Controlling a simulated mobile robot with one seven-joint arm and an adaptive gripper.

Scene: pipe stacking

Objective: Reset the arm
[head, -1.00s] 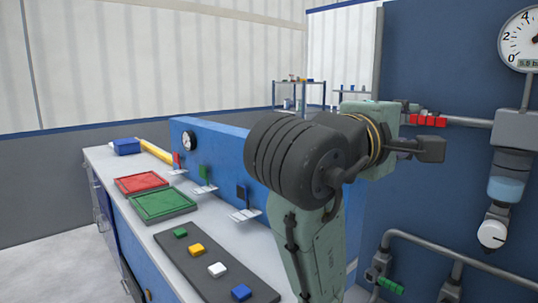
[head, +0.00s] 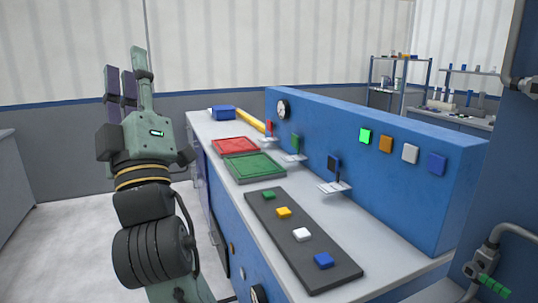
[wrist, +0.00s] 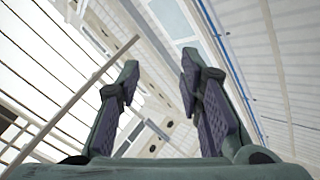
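My gripper (head: 127,82) is raised upright at the left of the head view, left of the workbench and clear of it. Its fingers point up. In the wrist view the fingers (wrist: 155,100) stand apart with nothing between them, and the ceiling shows behind. My arm rises from the bottom of the head view below the gripper.
The workbench holds a red tray (head: 236,146), a green tray (head: 254,167) and a dark strip (head: 334,272) with green, yellow, white and blue blocks. A blue panel (head: 350,145) with coloured squares stands behind. Open floor (head: 60,230) lies left.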

